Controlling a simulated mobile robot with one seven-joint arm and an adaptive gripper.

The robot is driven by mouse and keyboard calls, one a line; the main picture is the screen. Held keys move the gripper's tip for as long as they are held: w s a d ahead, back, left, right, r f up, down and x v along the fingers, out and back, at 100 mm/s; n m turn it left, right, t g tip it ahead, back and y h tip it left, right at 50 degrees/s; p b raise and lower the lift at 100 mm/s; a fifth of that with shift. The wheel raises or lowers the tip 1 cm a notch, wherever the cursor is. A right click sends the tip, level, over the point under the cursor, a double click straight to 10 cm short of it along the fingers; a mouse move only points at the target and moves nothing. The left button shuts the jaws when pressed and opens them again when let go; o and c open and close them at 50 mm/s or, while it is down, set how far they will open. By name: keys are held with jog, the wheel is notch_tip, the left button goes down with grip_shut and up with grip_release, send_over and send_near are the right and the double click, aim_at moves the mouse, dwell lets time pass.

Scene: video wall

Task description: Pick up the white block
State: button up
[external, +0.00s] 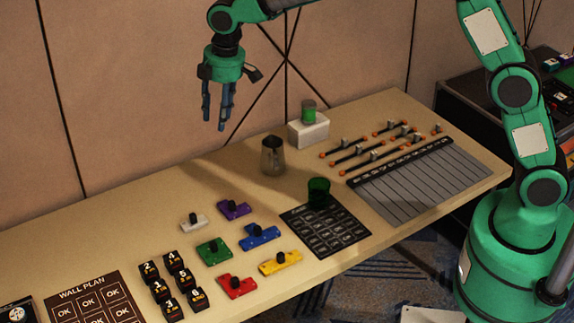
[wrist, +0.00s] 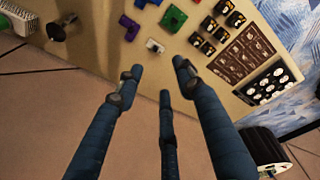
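The white block (external: 193,223) is a small piece with a dark knob on top. It lies on the table among coloured blocks, left of the purple one. In the wrist view the white block (wrist: 155,46) shows beyond the fingertips, near the middle top. My gripper (external: 216,115) hangs in the air well above the table's back edge, fingers pointing down. In the wrist view my gripper (wrist: 157,78) has its three blue fingers spread, with nothing between them. It is apart from the block.
Purple (external: 234,209), green (external: 214,251), blue (external: 260,236), yellow (external: 280,263) and red (external: 237,286) blocks lie near the white one. A metal jug (external: 273,157) and a larger white box (external: 308,131) stand to the right. Black numbered cubes (external: 171,285) sit in front.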

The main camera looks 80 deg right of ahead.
jog(key=w+d+f+n, duration=0.1)
jog(key=w+d+f, duration=0.1)
jog(key=w+f, duration=0.7)
jog(key=n+g, duration=0.2)
send_over(193, 215)
notch_tip(193, 215, down, 17)
jog(key=shift+f+p, duration=0.15)
jog(key=shift+p, duration=0.2)
jog(key=shift+f, duration=0.1)
jog(key=shift+f+b, duration=0.35)
jog(key=shift+f, duration=3.9)
jog(key=shift+w+d+f+b, duration=0.1)
jog(key=shift+f+b, duration=0.2)
jog(key=shift+f, duration=2.3)
jog(key=shift+c, duration=0.5)
